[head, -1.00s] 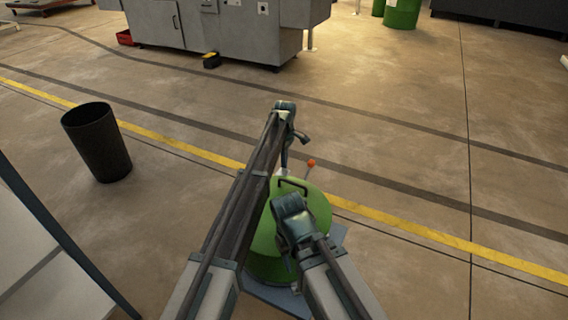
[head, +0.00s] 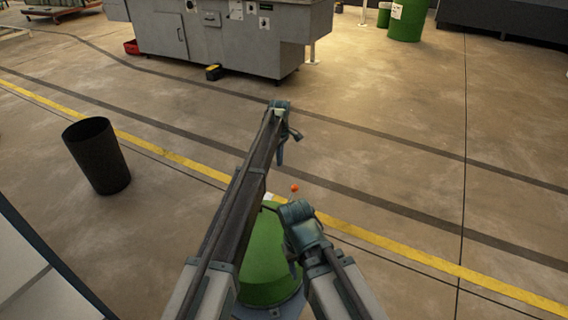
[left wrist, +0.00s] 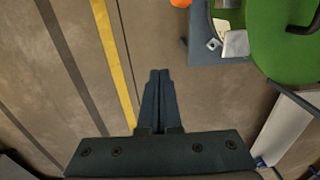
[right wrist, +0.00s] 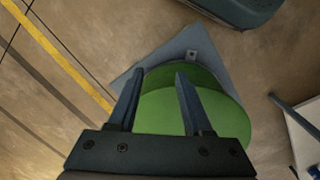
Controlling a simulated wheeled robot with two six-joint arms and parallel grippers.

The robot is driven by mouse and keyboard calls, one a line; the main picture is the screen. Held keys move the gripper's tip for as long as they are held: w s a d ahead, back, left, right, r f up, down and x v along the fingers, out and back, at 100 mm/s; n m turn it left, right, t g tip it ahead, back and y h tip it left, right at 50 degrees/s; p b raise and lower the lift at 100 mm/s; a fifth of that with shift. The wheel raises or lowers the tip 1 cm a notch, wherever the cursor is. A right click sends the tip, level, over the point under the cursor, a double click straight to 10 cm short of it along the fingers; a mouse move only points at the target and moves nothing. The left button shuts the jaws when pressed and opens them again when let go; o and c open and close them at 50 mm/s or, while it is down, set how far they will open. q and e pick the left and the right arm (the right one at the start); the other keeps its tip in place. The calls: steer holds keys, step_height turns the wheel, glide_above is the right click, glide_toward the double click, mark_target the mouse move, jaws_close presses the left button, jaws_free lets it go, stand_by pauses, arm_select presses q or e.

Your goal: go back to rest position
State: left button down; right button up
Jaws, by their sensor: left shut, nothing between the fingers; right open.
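The green round-topped washer (head: 262,268) stands on a grey-blue base below my arms in the head view, partly hidden by them. It also shows in the left wrist view (left wrist: 280,52) at the upper right. My left arm reaches forward past it. My left gripper (head: 281,152) points down beyond the washer, and its fingers (left wrist: 159,72) are shut together over bare floor with nothing between them. My right arm is bent shorter beside the washer. My right gripper's fingers (right wrist: 160,76) are apart and empty, with the washer's green top (right wrist: 165,115) behind them.
An orange knob (head: 295,188) shows just beyond the washer. A black bin (head: 97,157) stands on the left. A grey machine cabinet (head: 225,40) and green drum (head: 406,20) are at the back. Floor on the right is clear, crossed by a yellow line (head: 400,252).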

arm_select(q)
steer(key=s+a+m, duration=0.1)
steer(key=s+a, duration=0.2)
steer(key=s, duration=0.3)
steer(key=s+a+m, duration=0.2)
steer(key=s+a, duration=0.1)
steer(key=s, duration=0.4)
steer(key=s+a+m, duration=0.2)
steer(key=s+a, duration=0.2)
steer(key=s, duration=0.2)
steer(key=shift+s+r, duration=0.15)
steer(key=shift+s, duration=0.15)
steer(key=s+a+m, duration=0.2)
steer(key=s, duration=0.5)
steer(key=s+a+m, duration=0.2)
steer(key=s+a, duration=0.1)
steer(key=s, duration=0.4)
steer(key=s+a+m+t, duration=0.1)
steer(key=s+a+m, duration=0.1)
steer(key=s, duration=0.5)
steer(key=shift+s+a+m, duration=0.15)
steer(key=shift+s+m, duration=0.25)
steer(key=s+d+m+g+y, duration=0.1)
steer(key=s+d+m, duration=0.4)
steer(key=d, duration=0.6)
step_height(320, 180, up, 28)
steer(key=n+p, duration=0.1)
steer(key=p, duration=2.7)
steer(key=shift+s+r, duration=0.25)
steer(key=shift+s, duration=0.05)
